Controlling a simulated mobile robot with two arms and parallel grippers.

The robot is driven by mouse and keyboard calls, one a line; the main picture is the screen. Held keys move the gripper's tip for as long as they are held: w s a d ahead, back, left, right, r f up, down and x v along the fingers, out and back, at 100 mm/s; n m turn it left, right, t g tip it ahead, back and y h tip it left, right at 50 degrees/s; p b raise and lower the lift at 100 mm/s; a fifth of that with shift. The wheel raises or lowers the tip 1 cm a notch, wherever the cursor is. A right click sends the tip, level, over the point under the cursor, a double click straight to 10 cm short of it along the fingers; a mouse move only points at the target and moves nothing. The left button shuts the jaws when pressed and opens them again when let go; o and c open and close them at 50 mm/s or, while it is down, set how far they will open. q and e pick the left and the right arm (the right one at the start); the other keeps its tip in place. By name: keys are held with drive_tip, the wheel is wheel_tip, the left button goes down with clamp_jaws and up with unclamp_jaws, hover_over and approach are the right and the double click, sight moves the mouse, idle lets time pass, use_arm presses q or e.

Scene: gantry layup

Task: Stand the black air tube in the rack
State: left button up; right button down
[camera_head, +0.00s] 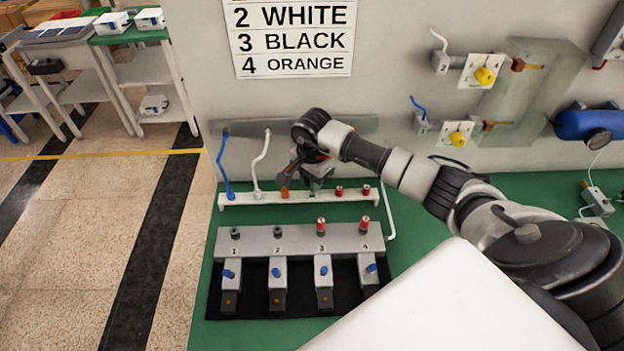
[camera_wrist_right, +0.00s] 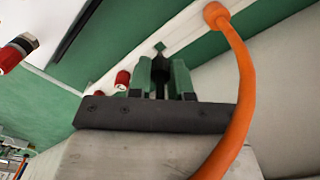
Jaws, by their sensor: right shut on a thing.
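The white rack (camera_head: 318,197) is a low bar along the back of the green bench. A blue tube (camera_head: 222,165) and a white tube (camera_head: 262,160) stand in its left part. An orange tube (camera_wrist_right: 238,90) rises from the rack beside my right gripper and arcs past it in the wrist view. My right gripper (camera_head: 314,184) is low over the middle of the rack. In the wrist view its green fingers (camera_wrist_right: 161,78) are shut on a small black piece (camera_wrist_right: 160,66), seemingly the black air tube. Most of the tube is hidden, and I cannot tell whether its end is in the rack.
Red-collared fittings (camera_head: 339,190) stand on the rack right of my gripper. In front is a grey block (camera_head: 300,241) numbered 1 to 4, with red fittings at 3 and 4. A sign (camera_head: 295,40) hangs on the wall behind. Green bench shows clear to the right.

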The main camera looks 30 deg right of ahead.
drive_tip(key=shift+b, duration=0.8)
idle(1.3)
drive_tip(key=shift+f+b, duration=1.25)
drive_tip(key=shift+f, duration=0.15)
drive_tip(key=c, duration=1)
unclamp_jaws()
drive_tip(key=shift+o, duration=0.2)
wheel_tip(320, 180, up, 11)
drive_tip(key=shift+f+b, duration=0.1)
drive_tip(key=shift+b, duration=1.05)
